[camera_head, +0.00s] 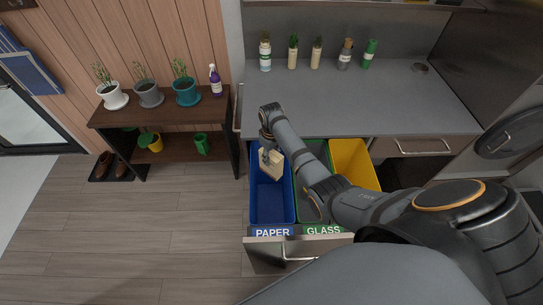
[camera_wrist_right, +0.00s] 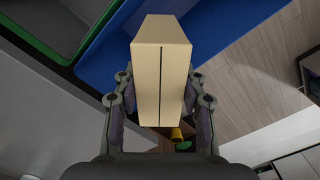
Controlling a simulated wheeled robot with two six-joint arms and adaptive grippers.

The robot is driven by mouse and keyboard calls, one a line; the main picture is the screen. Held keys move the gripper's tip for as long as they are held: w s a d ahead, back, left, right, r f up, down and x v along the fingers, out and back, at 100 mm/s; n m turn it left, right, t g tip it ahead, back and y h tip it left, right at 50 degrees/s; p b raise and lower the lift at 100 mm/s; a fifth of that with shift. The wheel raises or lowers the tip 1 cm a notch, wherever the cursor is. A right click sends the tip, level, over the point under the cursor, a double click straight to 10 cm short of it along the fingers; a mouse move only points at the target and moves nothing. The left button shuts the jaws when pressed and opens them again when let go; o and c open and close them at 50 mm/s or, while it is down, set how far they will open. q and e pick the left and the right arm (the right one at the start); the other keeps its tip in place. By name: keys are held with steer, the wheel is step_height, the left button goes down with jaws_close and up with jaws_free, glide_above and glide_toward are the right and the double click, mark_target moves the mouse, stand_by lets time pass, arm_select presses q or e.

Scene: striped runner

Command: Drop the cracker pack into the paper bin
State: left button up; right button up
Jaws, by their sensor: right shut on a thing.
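The cracker pack (camera_head: 273,166) is a plain tan box. My right gripper (camera_head: 265,155) is shut on it and holds it over the back part of the blue paper bin (camera_head: 271,204), which carries a PAPER label. In the right wrist view the cracker pack (camera_wrist_right: 161,80) sits between both fingers of the right gripper (camera_wrist_right: 160,105), with the blue bin (camera_wrist_right: 135,40) behind it. The gripper hides part of the pack in the head view. How far the pack is above the bin floor is hard to tell. My left gripper is not in view.
The green GLASS bin (camera_head: 313,217) and a yellow bin (camera_head: 352,158) stand to the right in the same pulled-out drawer (camera_head: 268,256). The grey counter (camera_head: 400,100) above holds several bottles at its back. A wooden shelf (camera_head: 165,112) with potted plants stands left.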

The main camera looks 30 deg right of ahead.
steer(key=o, duration=1.1)
steer(key=shift+r, duration=0.1)
steer(key=shift+r, duration=0.1)
step_height(320, 180, up, 12)
steer(key=shift+f, duration=0.1)
